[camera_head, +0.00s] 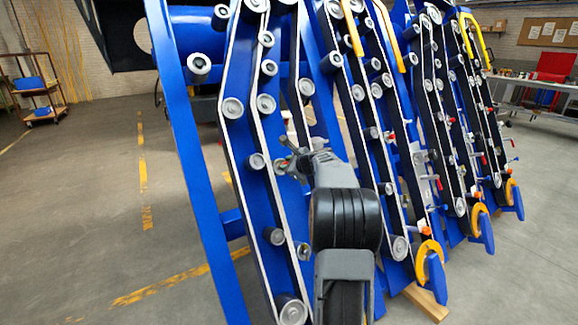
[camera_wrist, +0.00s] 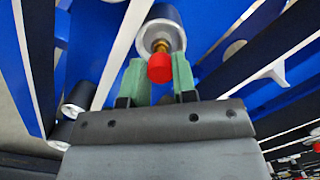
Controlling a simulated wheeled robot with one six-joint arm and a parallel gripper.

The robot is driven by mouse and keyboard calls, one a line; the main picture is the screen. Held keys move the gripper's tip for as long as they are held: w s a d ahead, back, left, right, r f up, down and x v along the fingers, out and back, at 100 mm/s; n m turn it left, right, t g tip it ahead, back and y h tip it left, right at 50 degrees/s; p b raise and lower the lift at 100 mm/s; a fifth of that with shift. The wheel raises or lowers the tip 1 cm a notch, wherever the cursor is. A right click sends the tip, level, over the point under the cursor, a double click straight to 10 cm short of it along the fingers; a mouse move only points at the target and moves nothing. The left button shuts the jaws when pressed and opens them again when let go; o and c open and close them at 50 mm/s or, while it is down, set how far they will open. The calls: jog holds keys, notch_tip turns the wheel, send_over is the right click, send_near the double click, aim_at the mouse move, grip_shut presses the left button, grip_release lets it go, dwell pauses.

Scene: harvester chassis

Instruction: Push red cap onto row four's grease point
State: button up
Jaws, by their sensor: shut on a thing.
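The red cap (camera_wrist: 160,68) sits between the two green fingertips of my gripper (camera_wrist: 160,78) in the wrist view. My gripper is shut on it. A brass grease point (camera_wrist: 159,47) shows just beyond the cap, in front of a grey roller (camera_wrist: 163,28). Cap and brass look lined up and touching or nearly so; I cannot tell how far the cap is on. In the head view my gripper (camera_head: 290,160) reaches in among the rollers of the nearer belt rows; the held cap cannot be made out there.
Blue frames (camera_head: 187,150) with pale belts and several rollers (camera_head: 265,104) stand close around my gripper. More rows, with orange wheels (camera_head: 430,255) and small red ends (camera_head: 391,135), lie to the right. Open floor (camera_head: 90,200) is at left. A workbench (camera_head: 530,88) stands back right.

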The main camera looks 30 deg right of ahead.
jog(key=shift+x, duration=1.1)
jog(key=o, duration=1)
jog(key=shift+d+f, duration=0.1)
jog(key=p+v, duration=0.1)
jog(key=v, duration=1.2)
jog(key=shift+s, duration=0.4)
